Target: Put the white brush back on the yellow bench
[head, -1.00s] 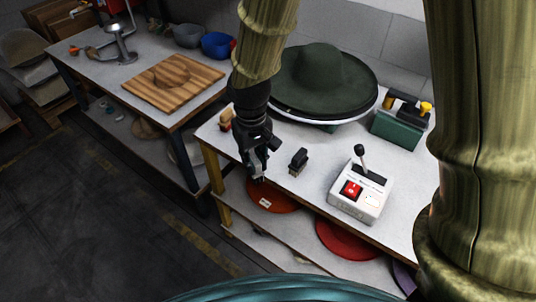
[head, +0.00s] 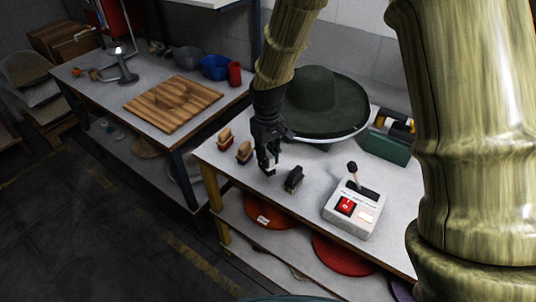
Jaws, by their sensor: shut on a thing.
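The yellow bench has a pale top (head: 318,172) and a yellow leg at its left front corner. My gripper (head: 269,170) is over the front left part of that top, pointing down, with its fingers close together. A small pale bit shows at the fingertips and fits the white brush (head: 271,173), mostly hidden by the fingers. I cannot tell whether it touches the top. Two tan-handled brushes, one (head: 225,137) farther left and one (head: 244,152) nearer, stand left of my gripper. A black brush (head: 294,179) stands close on its right.
A white control box (head: 354,208) with a red switch and lever stands to the right. A dark green hat (head: 322,103) lies behind my gripper, and a green toolbox (head: 388,142) is at the back right. Red discs (head: 268,211) lie on the lower shelf. A second table (head: 112,98) stands left.

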